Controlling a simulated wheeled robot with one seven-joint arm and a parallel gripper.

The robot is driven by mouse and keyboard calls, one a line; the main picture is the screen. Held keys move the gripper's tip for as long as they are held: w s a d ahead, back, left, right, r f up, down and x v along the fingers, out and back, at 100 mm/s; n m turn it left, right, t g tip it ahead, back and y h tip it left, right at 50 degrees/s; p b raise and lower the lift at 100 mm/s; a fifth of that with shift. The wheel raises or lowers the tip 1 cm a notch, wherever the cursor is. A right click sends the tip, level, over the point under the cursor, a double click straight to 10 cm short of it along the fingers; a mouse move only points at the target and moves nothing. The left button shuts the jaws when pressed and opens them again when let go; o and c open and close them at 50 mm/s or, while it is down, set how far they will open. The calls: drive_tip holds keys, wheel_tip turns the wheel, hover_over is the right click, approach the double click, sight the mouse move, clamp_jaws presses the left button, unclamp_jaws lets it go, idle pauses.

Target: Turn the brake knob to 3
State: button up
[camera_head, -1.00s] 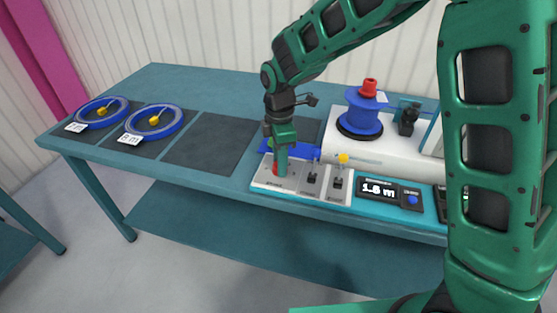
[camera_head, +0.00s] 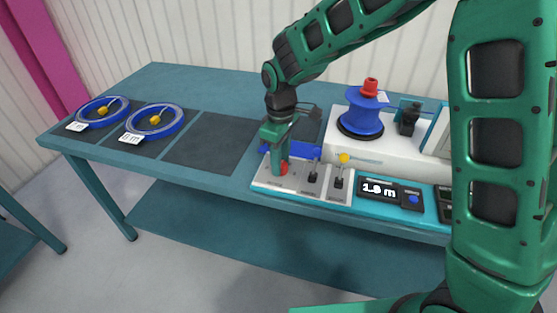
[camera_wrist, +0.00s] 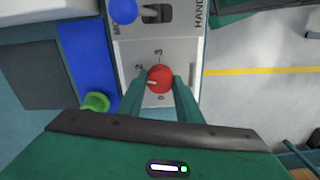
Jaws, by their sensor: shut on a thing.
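The red brake knob (camera_wrist: 160,78) sits on a pale panel (camera_wrist: 183,60) between my two fingers in the wrist view. The numbers 2, 3 and 0 show around it, with 3 straight above it in that view. A short white mark on the knob points left, below the 2. My gripper (camera_wrist: 161,88) is shut on the knob from both sides. In the head view my gripper (camera_head: 277,168) points down at the panel's left end, and part of the red knob (camera_head: 284,168) shows beside the fingers.
Two levers (camera_head: 313,172) stand on the panel just right of my gripper. A display (camera_head: 379,190) seems to read 1.8 m. A blue reel (camera_head: 362,118) stands behind on a white housing. Two blue cable coils (camera_head: 154,120) lie at the table's left; a dark mat (camera_head: 208,140) is empty.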

drive_tip(key=m, duration=0.4)
drive_tip(key=shift+w+r+m, duration=0.2)
drive_tip(key=shift+w+m, duration=0.2)
drive_tip(key=m, duration=0.3)
drive_tip(key=shift+m, duration=0.4)
drive_tip(key=m, duration=0.3)
drive_tip(key=shift+d, duration=0.1)
drive_tip(key=shift+s+m, duration=0.1)
drive_tip(key=shift+m, duration=2)
drive_tip(key=shift+f, duration=0.1)
drive_tip(key=o, duration=1)
drive_tip(key=shift+s, duration=0.1)
drive_tip(key=shift+o, duration=0.2)
wheel_tip(320, 180, up, 11)
drive_tip(key=shift+f, duration=0.15)
